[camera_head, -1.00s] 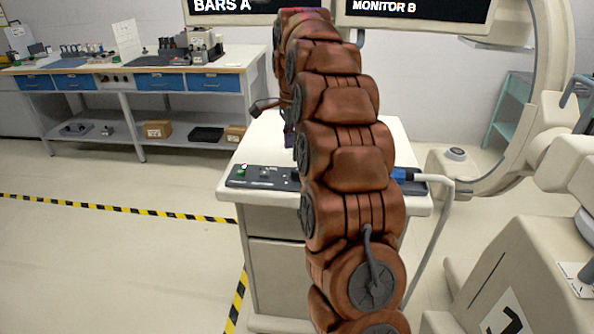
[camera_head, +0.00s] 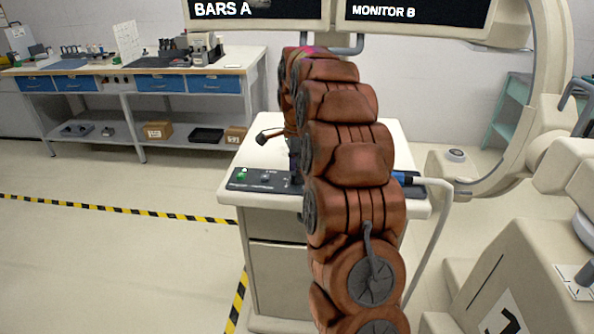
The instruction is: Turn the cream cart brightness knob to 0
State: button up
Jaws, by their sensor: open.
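The cream cart (camera_head: 283,250) stands in the middle, with a dark control panel (camera_head: 252,186) along its front top edge. The panel carries a green button (camera_head: 242,173) and a small grey control (camera_head: 265,177); its labels are too small to read. My arm covers the panel's right part. I cannot make out the brightness knob or its setting. My gripper (camera_head: 294,160) shows as a small dark shape pointing down at the panel, left of my arm. It is open, close above or at the panel; whether it touches anything is unclear.
Two monitors (camera_head: 258,10) (camera_head: 415,12) hang above the cart. A pale C-shaped machine (camera_head: 537,75) stands at right, and another cream cart (camera_head: 510,285) at front right. A workbench (camera_head: 235,68) is at back left. Floor at left is open, with striped tape (camera_head: 120,208).

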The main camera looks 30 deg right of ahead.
jog(key=shift+f, duration=0.45)
jog(key=shift+c, duration=0.4)
grip_shut()
